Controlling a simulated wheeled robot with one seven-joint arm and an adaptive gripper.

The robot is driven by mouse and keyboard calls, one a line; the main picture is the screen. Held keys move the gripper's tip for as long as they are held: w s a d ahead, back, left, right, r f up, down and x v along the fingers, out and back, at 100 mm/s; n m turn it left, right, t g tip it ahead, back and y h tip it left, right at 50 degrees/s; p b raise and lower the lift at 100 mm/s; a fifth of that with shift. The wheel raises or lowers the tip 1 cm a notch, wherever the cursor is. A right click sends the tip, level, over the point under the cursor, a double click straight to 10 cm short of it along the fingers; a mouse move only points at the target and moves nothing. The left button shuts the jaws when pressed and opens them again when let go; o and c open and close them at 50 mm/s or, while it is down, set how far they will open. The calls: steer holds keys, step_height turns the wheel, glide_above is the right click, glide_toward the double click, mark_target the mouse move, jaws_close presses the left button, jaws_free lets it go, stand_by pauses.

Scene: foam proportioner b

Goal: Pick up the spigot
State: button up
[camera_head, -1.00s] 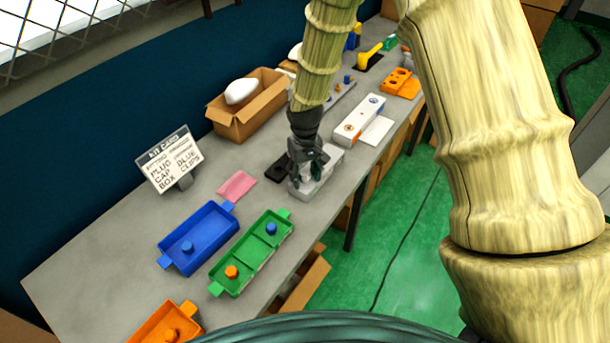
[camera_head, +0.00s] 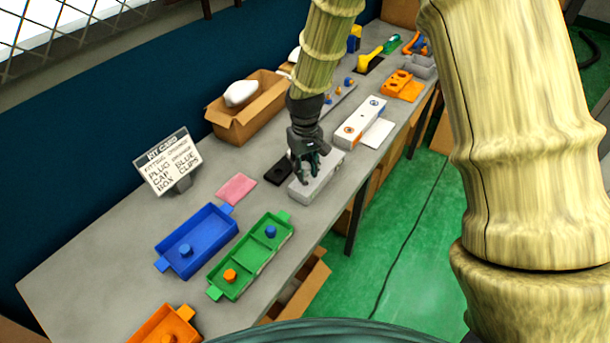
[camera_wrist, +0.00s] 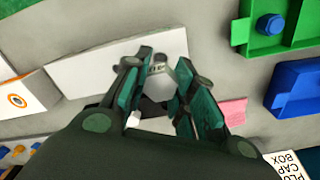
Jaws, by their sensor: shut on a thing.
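My gripper (camera_head: 307,176) is over the near end of a pale grey block (camera_head: 328,173) on the bench. In the wrist view, my gripper (camera_wrist: 158,72) points down at the block (camera_wrist: 90,72), its green-padded fingers either side of a small light grey piece, which I take to be the spigot (camera_wrist: 161,86). The fingers are shut on it, and they and the palm hide much of its shape. In the head view the spigot is hidden by the gripper. I cannot tell whether it still touches the block.
A black pad (camera_head: 278,170) lies left of the block and a white box (camera_head: 360,122) beyond it. Nearer are a pink pad (camera_head: 236,189), a blue tray (camera_head: 205,246), a green tray (camera_head: 274,255) and a sign (camera_head: 167,163). A cardboard box (camera_head: 248,117) stands behind.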

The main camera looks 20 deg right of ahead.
steer(key=s+d+b, duration=0.2)
steer(key=s+d, duration=0.1)
steer(key=s, duration=0.4)
steer(key=s+d+b, duration=0.1)
steer(key=s+d, duration=0.1)
steer(key=s, duration=0.6)
steer(key=shift+d+r+b, duration=0.3)
steer(key=shift+d+b, duration=0.1)
